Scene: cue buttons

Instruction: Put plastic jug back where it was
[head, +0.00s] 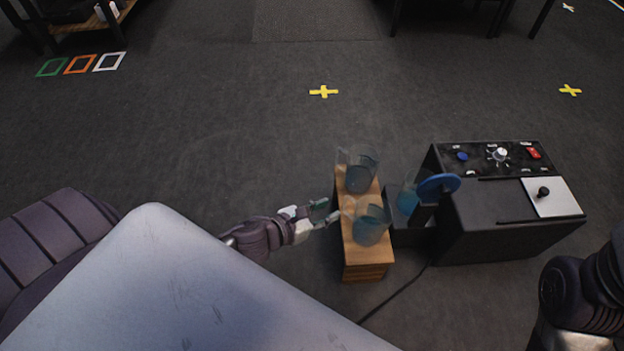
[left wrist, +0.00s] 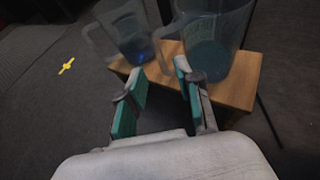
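Two clear plastic jugs with bluish bottoms stand on a small wooden stand (head: 367,256). The far jug (head: 359,170) is at the stand's back end, and the near jug (head: 371,224) is closer to its front. In the left wrist view the near jug (left wrist: 215,45) is at the upper right, its handle toward my fingers, and the far jug (left wrist: 132,38) is to its left. My left gripper (head: 328,212) is at the stand's left side, beside the near jug. Its green-padded fingers (left wrist: 161,76) are apart with nothing clearly held between them. My right gripper is out of view.
A black machine (head: 480,205) with a control panel (head: 495,156) stands right of the stand. A blue disc (head: 438,187) and a bluish clear container (head: 407,200) are at its left side. A cable (head: 395,294) lies on the floor. Yellow crosses (head: 323,91) mark open floor behind.

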